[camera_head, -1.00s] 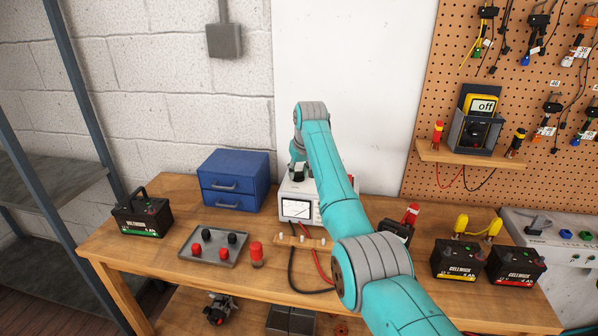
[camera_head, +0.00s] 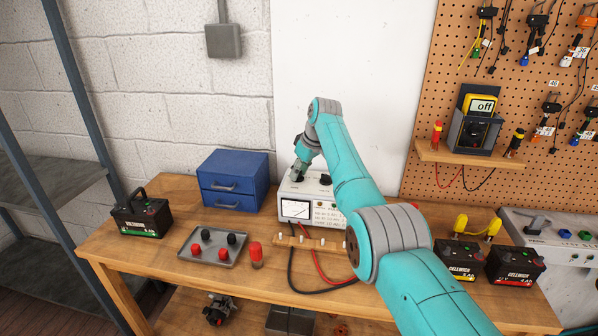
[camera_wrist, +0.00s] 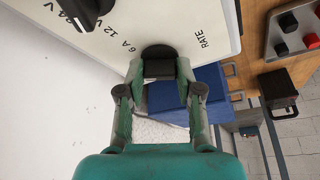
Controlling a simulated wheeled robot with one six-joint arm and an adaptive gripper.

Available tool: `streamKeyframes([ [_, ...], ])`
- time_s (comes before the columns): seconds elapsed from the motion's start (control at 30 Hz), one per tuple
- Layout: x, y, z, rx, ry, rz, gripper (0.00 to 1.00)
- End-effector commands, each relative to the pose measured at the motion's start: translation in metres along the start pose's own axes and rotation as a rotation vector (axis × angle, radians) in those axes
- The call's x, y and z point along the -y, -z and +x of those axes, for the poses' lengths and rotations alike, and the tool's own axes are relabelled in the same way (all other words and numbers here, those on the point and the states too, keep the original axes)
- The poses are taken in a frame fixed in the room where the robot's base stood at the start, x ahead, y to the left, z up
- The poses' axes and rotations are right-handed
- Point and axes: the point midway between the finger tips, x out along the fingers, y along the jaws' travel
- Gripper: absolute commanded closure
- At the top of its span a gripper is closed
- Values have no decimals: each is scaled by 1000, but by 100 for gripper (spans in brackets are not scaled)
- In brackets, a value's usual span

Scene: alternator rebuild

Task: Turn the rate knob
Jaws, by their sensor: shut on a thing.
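The white charger (camera_head: 297,211) with a needle meter on its front stands on the bench below my arm. In the wrist view, the black rate knob (camera_wrist: 158,53) sits on its panel beside the printed word RATE, with "6 A" marked nearby. My gripper (camera_wrist: 158,69) has one finger on each side of this knob and is shut on it. In the head view, my gripper (camera_head: 298,175) reaches down onto the top left of the charger, and its fingertips are small there. A second black knob (camera_head: 325,179) is on the charger's top; it also shows in the wrist view (camera_wrist: 85,12).
A blue drawer cabinet (camera_head: 233,181) stands close left of the charger. A wooden strip (camera_head: 300,242) with red and black cables lies in front. A grey tray (camera_head: 213,258) with red and black caps and a battery (camera_head: 141,215) are further left.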

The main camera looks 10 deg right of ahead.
Motion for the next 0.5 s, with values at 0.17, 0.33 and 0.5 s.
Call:
streamKeyframes([
  [0.17, 0, 0, 0, 1, 21, -47, 100],
  [0.33, 0, -1, 1, 3, 36, -81, 100],
  [0.5, -1, -1, 1, 2, 45, -106, 100],
])
